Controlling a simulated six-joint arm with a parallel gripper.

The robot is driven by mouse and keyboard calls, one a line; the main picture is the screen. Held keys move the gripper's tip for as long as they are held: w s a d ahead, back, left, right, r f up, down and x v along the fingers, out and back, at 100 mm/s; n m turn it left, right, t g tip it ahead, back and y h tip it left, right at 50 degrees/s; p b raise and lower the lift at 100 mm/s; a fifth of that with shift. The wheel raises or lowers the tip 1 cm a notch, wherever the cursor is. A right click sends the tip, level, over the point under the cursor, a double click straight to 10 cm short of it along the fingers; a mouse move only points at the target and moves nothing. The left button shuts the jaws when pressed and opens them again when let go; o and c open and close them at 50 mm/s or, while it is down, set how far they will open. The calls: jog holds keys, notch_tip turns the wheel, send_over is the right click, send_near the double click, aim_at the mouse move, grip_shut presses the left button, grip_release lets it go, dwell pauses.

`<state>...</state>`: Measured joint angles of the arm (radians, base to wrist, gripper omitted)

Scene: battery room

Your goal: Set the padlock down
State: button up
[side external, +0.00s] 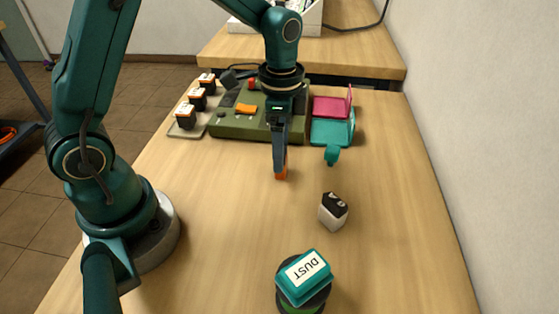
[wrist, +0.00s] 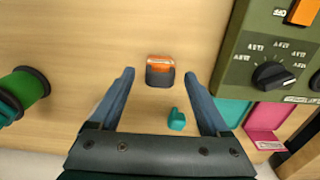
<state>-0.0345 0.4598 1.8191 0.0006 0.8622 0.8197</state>
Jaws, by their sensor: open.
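A small piece with an orange top and dark grey front (wrist: 160,72), which I take to be the padlock, is between my fingers in the wrist view, with a gap on both sides. It appears to rest on the table. In the side view only its orange part (side external: 283,165) shows, mostly behind a finger. My gripper (side external: 279,160) is open and points straight down around it, low over the table. In the wrist view my gripper's (wrist: 159,73) two fingers stand apart, and neither visibly touches the piece.
A small teal piece (side external: 332,155) stands close by, right of my gripper. A black-and-white block (side external: 333,212) and a teal DUST box (side external: 305,278) are nearer. A green panel (side external: 237,125), battery tray (side external: 187,130) and pink-and-teal case (side external: 332,130) lie behind.

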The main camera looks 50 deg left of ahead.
notch_tip(320, 180, up, 8)
jog(key=shift+f, duration=0.25)
jog(key=shift+s+r, duration=0.2)
jog(key=shift+r, duration=0.4)
jog(key=s+d+r+n+t, duration=0.1)
jog(key=s+r+n+t, duration=0.1)
jog(key=s+n+t, duration=0.3)
jog(key=s+n, duration=0.4)
jog(key=s, duration=0.3)
jog(key=shift+s+r+t, duration=0.15)
jog(key=shift+r+t, duration=0.05)
jog(key=shift+t, duration=0.1)
